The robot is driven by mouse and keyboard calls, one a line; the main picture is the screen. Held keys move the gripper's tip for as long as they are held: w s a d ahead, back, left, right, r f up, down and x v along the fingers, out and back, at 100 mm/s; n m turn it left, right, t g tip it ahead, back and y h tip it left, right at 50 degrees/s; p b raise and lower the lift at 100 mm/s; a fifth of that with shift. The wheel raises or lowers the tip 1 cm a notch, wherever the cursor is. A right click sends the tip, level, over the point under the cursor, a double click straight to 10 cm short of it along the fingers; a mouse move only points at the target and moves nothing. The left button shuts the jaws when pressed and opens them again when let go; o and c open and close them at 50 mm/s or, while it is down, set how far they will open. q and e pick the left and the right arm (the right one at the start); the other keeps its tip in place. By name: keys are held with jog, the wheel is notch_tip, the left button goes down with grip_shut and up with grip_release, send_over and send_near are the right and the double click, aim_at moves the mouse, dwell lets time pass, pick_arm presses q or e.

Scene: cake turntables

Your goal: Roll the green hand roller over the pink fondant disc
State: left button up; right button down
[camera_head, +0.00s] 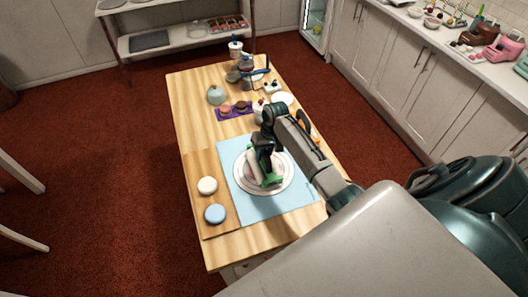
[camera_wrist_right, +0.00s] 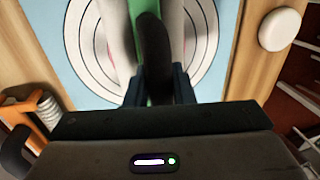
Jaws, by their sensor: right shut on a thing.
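My right gripper (camera_head: 262,148) is over the round white board with dark rings (camera_head: 285,184) and is shut on the green hand roller (camera_head: 271,181). In the right wrist view the roller's dark handle (camera_wrist_right: 155,55) stands between the two fingers (camera_wrist_right: 160,88), with a strip of its green frame (camera_wrist_right: 142,45) beside it. The pink fondant disc (camera_head: 259,180) is mostly covered by the roller and gripper. Whether the roller touches the disc cannot be told. My left gripper does not show.
The board lies on a light-blue mat (camera_head: 295,203) on the wooden table (camera_head: 197,120). A purple tray (camera_head: 222,115), jars and an orange-handled tool (camera_head: 313,130) stand farther back.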

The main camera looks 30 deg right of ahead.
jog(key=shift+s+a+f, duration=0.15)
jog(key=shift+s+f, duration=0.05)
jog(key=shift+f, duration=0.15)
jog(key=shift+w+a, duration=0.25)
jog(key=shift+a, duration=0.6)
jog(key=shift+d, duration=0.15)
jog(key=shift+s+d, duration=0.25)
jog(key=shift+d, duration=0.65)
jog(key=shift+s+d, duration=0.2)
jog(key=shift+d, duration=0.65)
jog(key=shift+a, duration=0.1)
jog(key=shift+w+a+f, duration=0.1)
jog(key=shift+w+a, duration=0.1)
jog(key=shift+a, duration=0.75)
